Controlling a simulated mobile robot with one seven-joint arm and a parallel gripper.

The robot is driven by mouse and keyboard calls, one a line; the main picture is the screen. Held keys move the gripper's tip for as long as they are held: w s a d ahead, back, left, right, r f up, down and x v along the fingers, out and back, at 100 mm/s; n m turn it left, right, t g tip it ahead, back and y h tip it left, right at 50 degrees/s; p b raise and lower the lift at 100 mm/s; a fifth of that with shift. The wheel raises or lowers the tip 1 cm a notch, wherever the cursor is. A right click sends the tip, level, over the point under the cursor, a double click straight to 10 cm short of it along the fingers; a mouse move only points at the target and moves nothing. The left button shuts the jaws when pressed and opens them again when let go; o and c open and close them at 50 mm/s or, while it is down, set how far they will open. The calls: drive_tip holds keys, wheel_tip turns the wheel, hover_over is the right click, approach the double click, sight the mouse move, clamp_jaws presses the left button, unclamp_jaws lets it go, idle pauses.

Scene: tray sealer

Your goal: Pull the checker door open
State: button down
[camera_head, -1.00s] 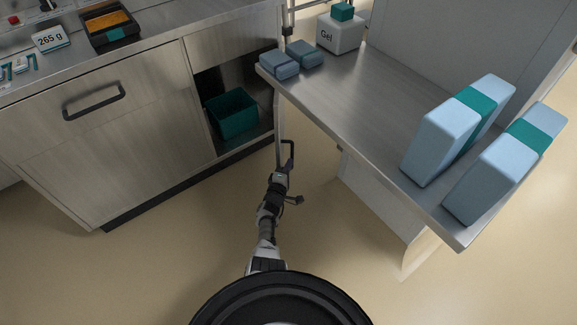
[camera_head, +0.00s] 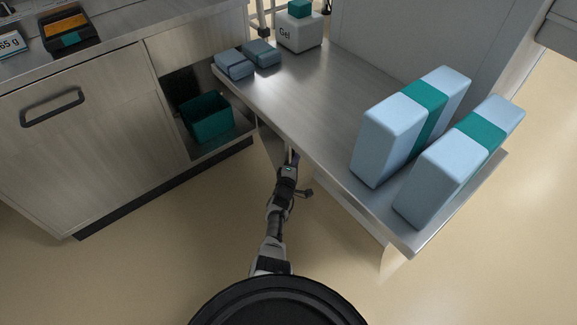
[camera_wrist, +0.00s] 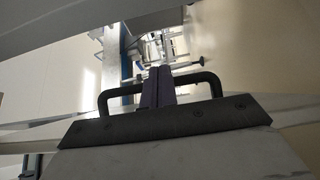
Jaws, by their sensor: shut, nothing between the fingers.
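A narrow pale panel (camera_head: 270,144), which looks like the open checker door, stands at a steep angle right of the open compartment with the teal bin. Part of it is hidden under the steel shelf, and I cannot make out its handle. My gripper (camera_head: 292,158) is at the panel's right side, beneath the shelf edge; I cannot tell whether it touches the panel. In the wrist view my gripper (camera_wrist: 158,85) shows its dark bent fingers meeting at purplish tips, shut and empty.
The teal bin (camera_head: 206,116) stands in the compartment. The steel shelf (camera_head: 300,95) juts out above my gripper, carrying tall blue packs (camera_head: 388,138) and a Gel box (camera_head: 300,36). A closed cabinet front with a black handle (camera_head: 52,107) is at left. The floor in front is clear.

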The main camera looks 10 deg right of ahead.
drive_tip(key=shift+w+d+b, duration=0.35)
drive_tip(key=shift+d, duration=0.35)
drive_tip(key=shift+w+d+b, duration=0.3)
drive_tip(key=shift+d+b, duration=0.05)
drive_tip(key=shift+d, duration=0.3)
drive_tip(key=shift+w+a, duration=0.1)
drive_tip(key=shift+a, duration=0.05)
wheel_tip(320, 180, up, 21)
drive_tip(key=p, duration=1.2)
drive_tip(key=shift+d+f, duration=0.2)
drive_tip(key=shift+d, duration=0.1)
